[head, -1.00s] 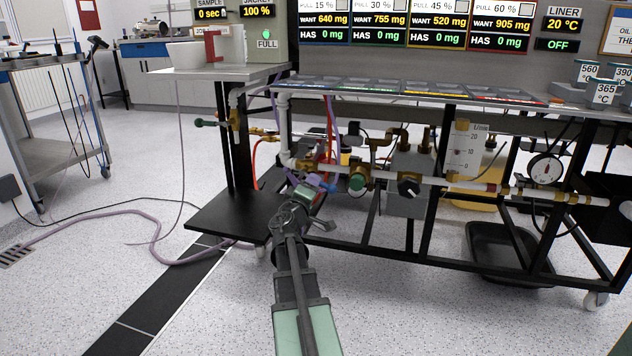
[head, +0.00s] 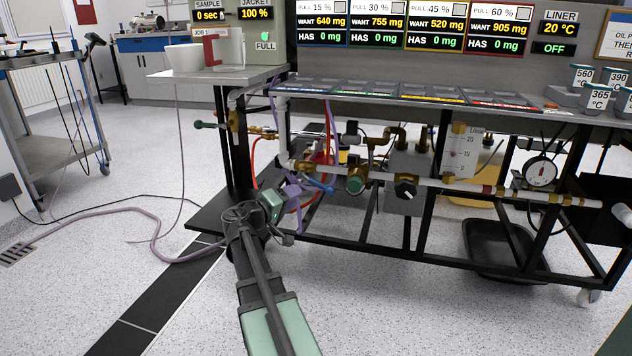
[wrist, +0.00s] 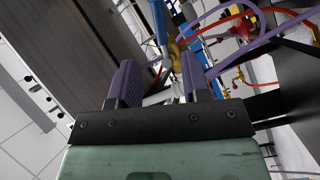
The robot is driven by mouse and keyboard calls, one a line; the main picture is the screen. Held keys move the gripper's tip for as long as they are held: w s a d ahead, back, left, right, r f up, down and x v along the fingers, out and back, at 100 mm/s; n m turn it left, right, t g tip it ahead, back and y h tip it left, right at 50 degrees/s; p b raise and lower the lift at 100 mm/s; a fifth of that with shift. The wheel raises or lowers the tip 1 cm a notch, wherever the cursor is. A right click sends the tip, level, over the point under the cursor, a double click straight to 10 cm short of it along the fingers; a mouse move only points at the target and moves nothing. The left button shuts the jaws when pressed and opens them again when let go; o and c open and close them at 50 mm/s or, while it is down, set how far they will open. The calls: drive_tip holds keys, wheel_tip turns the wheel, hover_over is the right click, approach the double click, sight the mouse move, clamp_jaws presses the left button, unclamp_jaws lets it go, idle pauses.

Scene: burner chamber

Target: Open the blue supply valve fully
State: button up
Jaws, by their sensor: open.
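The blue valve handle (head: 319,187) sits on the brass pipework under the bench in the head view, just right of my gripper (head: 292,190). In the wrist view, a blue lever (wrist: 160,22) on a brass body (wrist: 176,55) shows beyond the fingertips, near the gap between them. My gripper (wrist: 160,78) is open, its two purple fingers apart, with nothing seen held between them. I see no contact with the handle, though the depth between them is hard to judge. The valve's lower body is partly hidden by the fingers.
Red and purple hoses (head: 254,165) hang near the gripper. The black bench frame (head: 360,240) surrounds the pipework. Open floor lies in front.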

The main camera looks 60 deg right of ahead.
sight(316, 185)
drive_tip(key=d, duration=0.3)
drive_tip(key=s+d, duration=0.1)
drive_tip(key=d, duration=0.6)
drive_tip(key=shift+s+d, duration=0.35)
drive_tip(key=shift+s, duration=0.05)
clamp_jaws()
